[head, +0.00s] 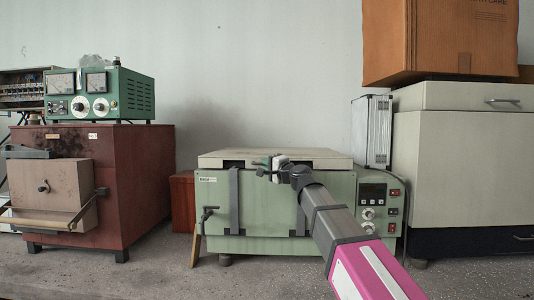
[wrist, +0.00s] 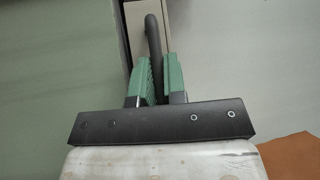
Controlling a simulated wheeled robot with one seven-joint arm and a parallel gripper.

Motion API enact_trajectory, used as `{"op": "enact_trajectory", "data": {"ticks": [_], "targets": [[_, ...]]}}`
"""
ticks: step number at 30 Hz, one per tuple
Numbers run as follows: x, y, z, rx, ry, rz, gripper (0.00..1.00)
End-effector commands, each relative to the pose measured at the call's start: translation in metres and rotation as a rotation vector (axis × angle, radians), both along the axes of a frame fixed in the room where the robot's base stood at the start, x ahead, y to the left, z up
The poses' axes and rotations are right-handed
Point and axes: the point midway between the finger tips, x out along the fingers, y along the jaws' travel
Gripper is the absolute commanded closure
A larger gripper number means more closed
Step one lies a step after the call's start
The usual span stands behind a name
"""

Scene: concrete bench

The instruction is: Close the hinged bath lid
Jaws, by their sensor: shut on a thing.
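The green bath (head: 270,215) stands on the bench in the middle of the head view. Its cream lid (head: 270,154) lies about level across the top, with dark gaps showing under its front edge; I cannot tell whether it is fully seated. My gripper (head: 267,166) is at the lid's front edge, right of its left strap. In the wrist view my gripper (wrist: 153,80) has its green fingers on either side of a black bar handle (wrist: 153,38), shut on it. The handle is mostly hidden by my gripper in the head view.
A control panel (head: 381,205) with knobs is on the bath's right. A brown furnace (head: 140,185) with a green meter box (head: 125,93) stands left. A silver case (head: 372,130) and cream cabinet (head: 465,165) stand right. The wall is close behind; bench front is clear.

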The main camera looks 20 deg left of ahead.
Motion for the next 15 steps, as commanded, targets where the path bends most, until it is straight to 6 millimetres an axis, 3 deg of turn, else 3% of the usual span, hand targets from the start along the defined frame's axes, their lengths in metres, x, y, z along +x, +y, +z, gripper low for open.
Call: {"op": "enact_trajectory", "data": {"ticks": [15], "targets": [[0.000, 0.000, -0.019, -0.003, 0.006, 0.003, 1.00]]}}
